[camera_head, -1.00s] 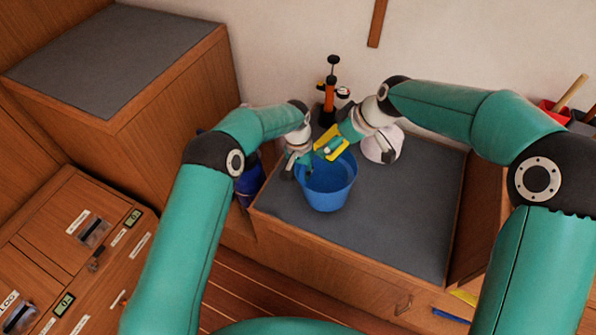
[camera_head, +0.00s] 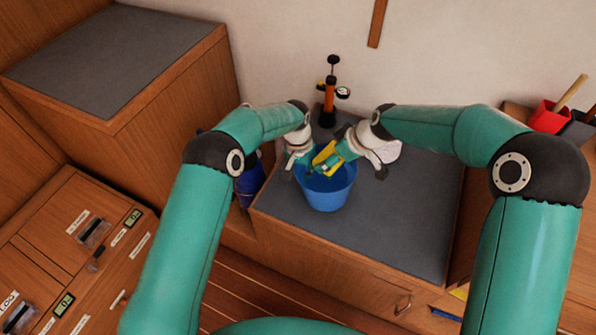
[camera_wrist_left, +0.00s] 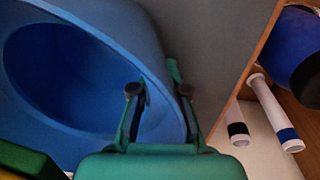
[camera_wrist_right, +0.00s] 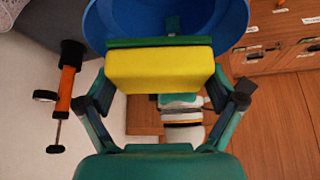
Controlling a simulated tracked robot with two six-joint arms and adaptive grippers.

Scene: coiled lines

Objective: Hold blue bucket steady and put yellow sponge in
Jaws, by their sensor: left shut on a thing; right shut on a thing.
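The blue bucket (camera_head: 328,194) stands upright on the grey counter top, and its open mouth fills much of the left wrist view (camera_wrist_left: 70,75). My left gripper (camera_head: 300,172) is shut on the bucket's rim at its left side; in the left wrist view its fingers (camera_wrist_left: 160,92) sit on either side of the wall. My right gripper (camera_head: 333,165) is shut on the yellow sponge (camera_head: 326,155), which has a green layer. The sponge is over the back part of the bucket's mouth, tilted. In the right wrist view the sponge (camera_wrist_right: 160,70) spans between the fingers, with the bucket beyond it.
An orange and black pump (camera_head: 329,100) stands behind the bucket by the wall. A dark blue container (camera_head: 250,183) is beside the counter's left edge. A red container (camera_head: 550,116) is at the far right.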

